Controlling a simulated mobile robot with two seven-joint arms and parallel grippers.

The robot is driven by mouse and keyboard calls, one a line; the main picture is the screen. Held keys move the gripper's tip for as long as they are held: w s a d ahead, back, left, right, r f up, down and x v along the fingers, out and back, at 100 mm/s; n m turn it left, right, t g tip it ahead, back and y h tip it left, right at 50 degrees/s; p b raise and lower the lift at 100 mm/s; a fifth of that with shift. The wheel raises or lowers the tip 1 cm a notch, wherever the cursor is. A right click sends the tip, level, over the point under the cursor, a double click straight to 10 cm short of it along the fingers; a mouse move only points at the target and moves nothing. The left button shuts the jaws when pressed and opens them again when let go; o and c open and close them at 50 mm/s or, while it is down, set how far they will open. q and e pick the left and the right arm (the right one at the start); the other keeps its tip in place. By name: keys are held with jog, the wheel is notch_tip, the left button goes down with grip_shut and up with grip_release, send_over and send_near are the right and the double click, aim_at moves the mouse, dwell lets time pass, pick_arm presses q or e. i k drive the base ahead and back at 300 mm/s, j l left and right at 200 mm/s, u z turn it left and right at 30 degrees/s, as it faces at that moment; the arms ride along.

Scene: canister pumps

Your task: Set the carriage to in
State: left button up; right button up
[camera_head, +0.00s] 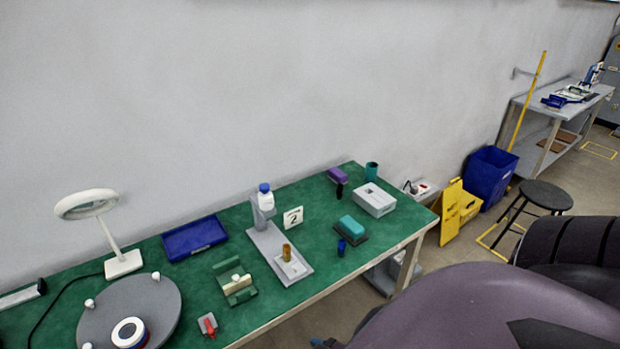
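A grey station stands on the green bench top, with a long base plate (268,243) and an upright column (259,218) at its back end. A white bottle with a blue cap (265,197) sits at the top of the column. A pale plate that looks like the carriage (293,268) lies on the front half of the base, apart from the column. A brass-coloured cylinder (287,252) stands upright on it. Neither of my grippers can be made out; large dark rounded parts, likely my arm, fill the lower right.
A sign marked 2 (293,217) stands right of the column. A green fixture (235,282) and blue tray (194,238) are left of the base. A teal block (352,226) and white box (373,200) are right. A round grey turntable (105,308) and lamp (124,263) stand far left.

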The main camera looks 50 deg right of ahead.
aim_at(293, 269)
jog(key=z, duration=1.3)
